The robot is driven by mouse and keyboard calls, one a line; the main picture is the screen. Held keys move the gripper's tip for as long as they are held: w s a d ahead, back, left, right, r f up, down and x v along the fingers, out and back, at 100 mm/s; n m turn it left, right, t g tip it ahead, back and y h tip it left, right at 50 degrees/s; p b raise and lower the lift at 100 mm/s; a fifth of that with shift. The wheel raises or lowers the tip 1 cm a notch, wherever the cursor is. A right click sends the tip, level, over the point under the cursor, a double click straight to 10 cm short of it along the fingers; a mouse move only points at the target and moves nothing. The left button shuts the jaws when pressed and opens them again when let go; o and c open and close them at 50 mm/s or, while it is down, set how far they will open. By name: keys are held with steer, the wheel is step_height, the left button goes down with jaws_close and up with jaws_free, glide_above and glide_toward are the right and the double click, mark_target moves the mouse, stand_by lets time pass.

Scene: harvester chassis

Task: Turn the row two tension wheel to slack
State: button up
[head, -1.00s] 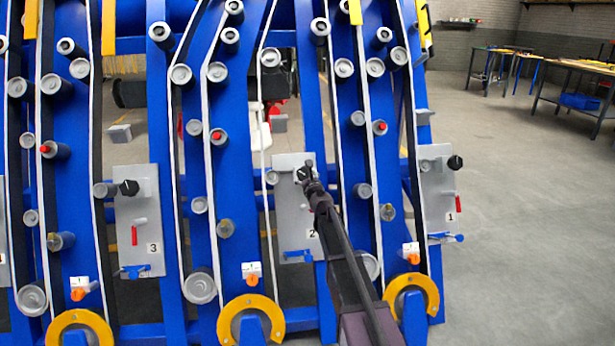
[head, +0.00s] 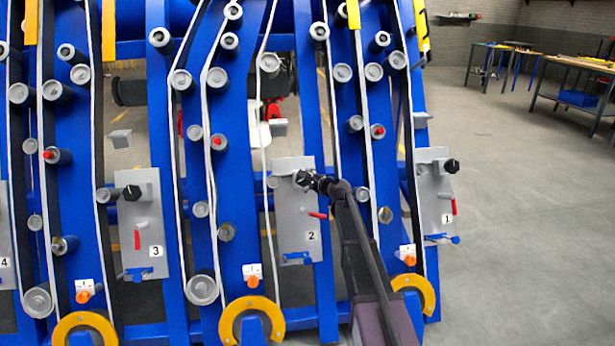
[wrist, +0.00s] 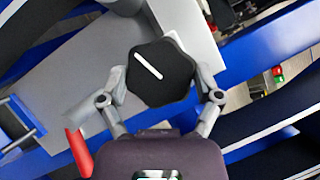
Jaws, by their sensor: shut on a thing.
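The row two tension wheel is a black, lobed knob with a white line on its face, best seen in the wrist view (wrist: 161,72). It sits near the top of the grey panel marked 2 (head: 290,222). In the wrist view the white line slants from upper left to lower right. My gripper (head: 305,179) is at the wheel, with one finger on each side of it, shut on it in the wrist view (wrist: 160,80). In the head view my gripper hides most of the wheel. No slack marking can be read.
A red lever (head: 318,215) sticks out of panel 2 just below my gripper, and a blue lever (head: 296,257) is at its bottom. Panels 3 (head: 138,225) and 1 (head: 436,195) stand either side. Rollers and white belts surround them. Open floor (head: 520,200) lies right.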

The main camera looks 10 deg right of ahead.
steer(key=n+g+p, duration=0.1)
steer(key=n, duration=0.1)
steer(key=n+g+p, duration=0.1)
steer(key=n+p, duration=0.1)
steer(key=n+g+p, duration=0.1)
steer(key=n, duration=0.1)
steer(key=shift+w+r+n, duration=0.25)
steer(key=shift+r+n, duration=0.05)
steer(key=shift+r, duration=0.05)
steer(key=n+g+h+p, duration=0.1)
steer(key=n+g+p, duration=0.1)
steer(key=n+p, duration=0.1)
steer(key=shift+f+n, duration=0.1)
steer(key=shift+n, duration=0.2)
steer(key=shift+s, duration=0.1)
steer(key=o, duration=0.9)
steer(key=shift+f, duration=0.1)
